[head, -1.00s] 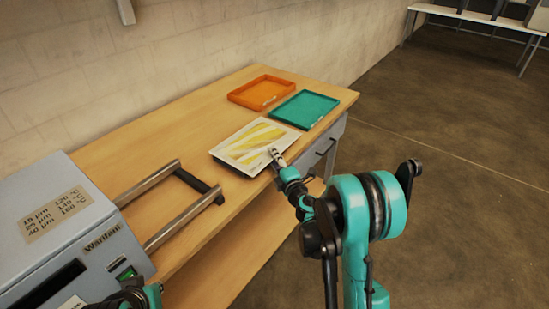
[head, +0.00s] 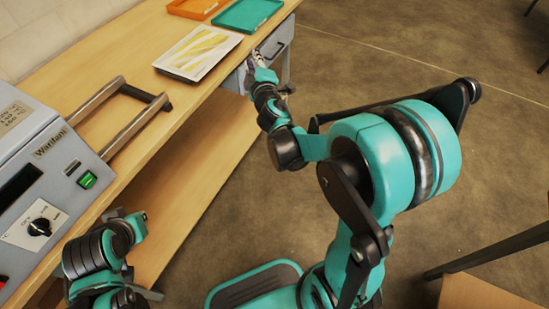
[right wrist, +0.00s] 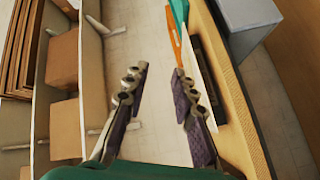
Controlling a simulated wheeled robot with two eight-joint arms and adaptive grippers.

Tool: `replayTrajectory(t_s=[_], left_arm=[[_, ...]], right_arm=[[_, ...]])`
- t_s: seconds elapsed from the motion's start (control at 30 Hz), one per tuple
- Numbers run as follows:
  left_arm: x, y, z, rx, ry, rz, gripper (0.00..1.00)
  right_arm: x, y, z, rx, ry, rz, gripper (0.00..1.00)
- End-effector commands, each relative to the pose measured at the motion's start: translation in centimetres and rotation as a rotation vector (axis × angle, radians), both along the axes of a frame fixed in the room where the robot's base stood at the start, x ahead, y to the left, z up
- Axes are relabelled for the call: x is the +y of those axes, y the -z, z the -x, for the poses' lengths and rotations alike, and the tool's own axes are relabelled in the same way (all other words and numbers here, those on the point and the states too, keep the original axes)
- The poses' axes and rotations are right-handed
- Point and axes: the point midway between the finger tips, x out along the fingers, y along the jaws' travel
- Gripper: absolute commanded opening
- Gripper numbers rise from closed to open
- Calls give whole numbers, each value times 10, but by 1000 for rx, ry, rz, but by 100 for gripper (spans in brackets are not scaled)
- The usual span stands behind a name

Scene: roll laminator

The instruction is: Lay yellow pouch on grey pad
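The yellow pouch (head: 203,47), pale with yellow streaks, lies flat on the table near its right edge. A dark rim (head: 178,77) shows under its near side and fits the grey pad, mostly hidden beneath it. My right gripper (head: 254,61) is beside the pouch, just off the table's edge, apart from it. In the right wrist view its fingers (right wrist: 163,100) stand apart with nothing between them, and a thin pale edge (right wrist: 207,82) shows beyond the right finger. My left gripper (head: 137,226) is low at the left, its fingers unclear.
The grey laminator (head: 42,150) with a green switch stands at the left of the table, its metal rails (head: 130,130) pointing toward the pouch. An orange tray (head: 197,6) and a teal tray (head: 247,12) lie behind the pouch. Open floor lies right of the table.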

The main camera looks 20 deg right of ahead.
Motion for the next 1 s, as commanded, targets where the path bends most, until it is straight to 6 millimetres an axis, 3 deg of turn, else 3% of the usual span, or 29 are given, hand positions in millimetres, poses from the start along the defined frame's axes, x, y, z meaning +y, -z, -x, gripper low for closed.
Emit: replayTrajectory(t_s=[0.13,0.27,0.4,0.6,0.77,1.0], left_arm=[[0,0,0,0,0,0,0],[0,0,0,0,0,0,0],[0,0,0,0,0,0,0],[0,0,0,0,0,0,0],[0,0,0,0,0,0,0],[0,0,0,0,0,0,0]], right_arm=[[-19,-5,62,104,152,-277,26],[-18,15,125,236,263,-517,26],[2,49,198,410,349,-755,26],[43,87,278,622,404,-986,26],[60,99,304,699,412,-1057,26],[62,100,306,707,414,-1063,26]])
